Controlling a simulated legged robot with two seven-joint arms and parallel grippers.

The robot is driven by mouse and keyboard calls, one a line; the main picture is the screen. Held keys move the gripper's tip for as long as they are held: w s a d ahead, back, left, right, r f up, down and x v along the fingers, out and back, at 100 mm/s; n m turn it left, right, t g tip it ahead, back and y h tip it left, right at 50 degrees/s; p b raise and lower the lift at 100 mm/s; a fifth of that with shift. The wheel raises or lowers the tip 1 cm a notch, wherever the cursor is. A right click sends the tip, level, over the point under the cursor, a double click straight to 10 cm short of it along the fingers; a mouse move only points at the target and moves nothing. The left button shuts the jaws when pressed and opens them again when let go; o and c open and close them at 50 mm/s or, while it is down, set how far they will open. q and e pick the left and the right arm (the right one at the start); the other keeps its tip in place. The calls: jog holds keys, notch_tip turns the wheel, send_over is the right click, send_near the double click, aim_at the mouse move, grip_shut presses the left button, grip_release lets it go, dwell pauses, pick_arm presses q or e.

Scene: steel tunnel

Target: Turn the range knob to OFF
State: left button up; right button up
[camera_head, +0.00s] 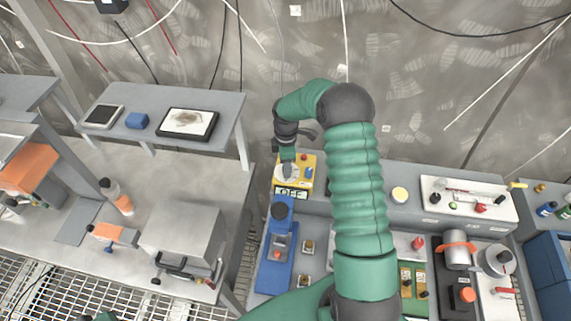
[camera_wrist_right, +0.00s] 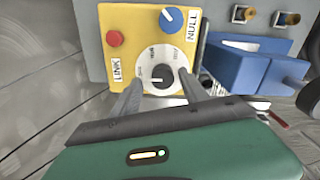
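The yellow box (camera_head: 308,160) stands on the grey bench, and its yellow face (camera_wrist_right: 120,40) fills the top of the right wrist view. The black range knob (camera_wrist_right: 158,73) sits on a white round dial. A small display (camera_head: 291,193) at the box's front appears to read OFF. My right gripper (camera_wrist_right: 159,78) is open, with one finger on each side of the knob; a gap shows around the knob. In the head view my right gripper (camera_head: 288,168) is over the box and partly covers the dial. My left gripper is not in view.
A red LINK button (camera_wrist_right: 114,39) and a blue NULL knob (camera_wrist_right: 171,20) share the yellow face. A blue device (camera_head: 276,255) stands in front of the box. A white panel (camera_head: 468,198) lies farther right. My right arm hides the bench's middle.

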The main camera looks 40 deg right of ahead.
jog(key=shift+f, duration=0.1)
notch_tip(320, 180, up, 17)
jog(key=b, duration=0.3)
jog(key=shift+f, duration=0.1)
jog(key=s+a+f+m+t, duration=0.1)
jog(key=s+a+f+m, duration=0.1)
jog(key=a, duration=0.5)
jog(key=s+a+f+m, duration=0.2)
jog(key=a+m, duration=0.1)
jog(key=a, duration=0.4)
jog(key=s+a+f+m+t, duration=0.1)
jog(key=s+a+f+m, duration=0.15)
jog(key=s+a, duration=0.3)
jog(key=s+a+f+m+t, duration=0.1)
jog(key=s+a+f+m, duration=0.1)
jog(key=s+a+m, duration=0.3)
jog(key=shift+n, duration=0.75)
jog(key=shift+s+d+f+b, duration=0.2)
jog(key=shift+f+b, duration=0.55)
jog(key=shift+b, duration=0.05)
jog(key=shift+s+d+f+b, duration=0.15)
jog(key=shift+s+f+b, duration=0.1)
jog(key=shift+f+b, duration=0.6)
jog(key=shift+s+d+f+b, duration=0.2)
jog(key=shift+f+b, duration=0.5)
jog(key=shift+b, duration=0.1)
jog(key=shift+w+d+f, duration=0.1)
jog(key=shift+w, duration=0.05)
